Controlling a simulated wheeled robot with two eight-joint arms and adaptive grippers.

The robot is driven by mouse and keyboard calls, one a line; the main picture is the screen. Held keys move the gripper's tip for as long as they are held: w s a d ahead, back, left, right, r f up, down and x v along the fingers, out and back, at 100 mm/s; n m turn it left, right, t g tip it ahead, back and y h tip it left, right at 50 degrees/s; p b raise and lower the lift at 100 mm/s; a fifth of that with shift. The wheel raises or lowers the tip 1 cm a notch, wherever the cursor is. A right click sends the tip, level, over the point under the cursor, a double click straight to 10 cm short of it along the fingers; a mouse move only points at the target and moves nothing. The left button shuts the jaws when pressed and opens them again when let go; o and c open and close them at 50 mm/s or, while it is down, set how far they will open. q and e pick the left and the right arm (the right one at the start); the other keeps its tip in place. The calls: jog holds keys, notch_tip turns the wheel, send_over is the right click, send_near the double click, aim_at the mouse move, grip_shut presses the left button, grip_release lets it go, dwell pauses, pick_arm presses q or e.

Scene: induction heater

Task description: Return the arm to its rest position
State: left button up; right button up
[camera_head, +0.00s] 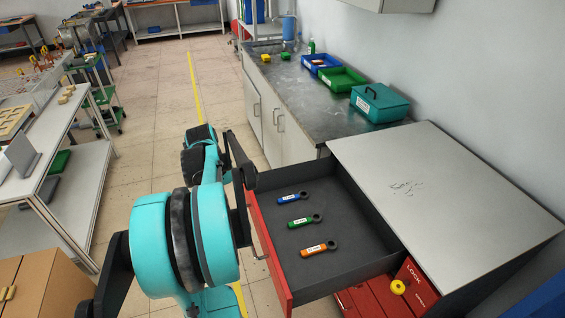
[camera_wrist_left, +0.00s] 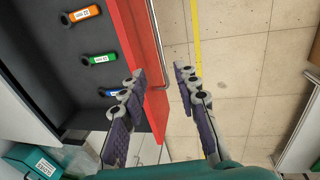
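My left arm (camera_head: 207,235) reaches in from the lower left in the head view. Its dark gripper (camera_head: 243,180) is by the front of the open drawer, partly hidden by the arm. In the left wrist view, the left gripper (camera_wrist_left: 158,78) has its two fingers spread, with nothing held. The drawer's handle bar (camera_wrist_left: 155,35) shows between the fingers; I cannot tell whether they touch it. The red-fronted drawer (camera_head: 365,262) is pulled out and holds a blue wrench (camera_head: 290,198), a green wrench (camera_head: 302,221) and an orange wrench (camera_head: 318,249). My right gripper is not in view.
The grey cabinet top (camera_head: 450,190) stands right of the drawer. Behind it, a dark counter (camera_head: 310,105) carries a teal box (camera_head: 378,102), a green bin (camera_head: 341,79) and a blue bin (camera_head: 320,64). A white table (camera_head: 35,165) stands left. Tiled floor (camera_head: 155,120) lies free between.

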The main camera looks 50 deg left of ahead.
pick_arm(q)
jog(key=w+d+r+m+y, duration=0.1)
jog(key=w+d+r+m, duration=0.15)
jog(key=w+d, duration=0.6)
jog(key=d+m+t, duration=0.5)
jog(key=d+m, duration=0.6)
jog(key=d, duration=1.9)
jog(key=shift+s+d+f, duration=0.2)
jog(key=shift+s+f, duration=0.05)
jog(key=shift+f, duration=0.05)
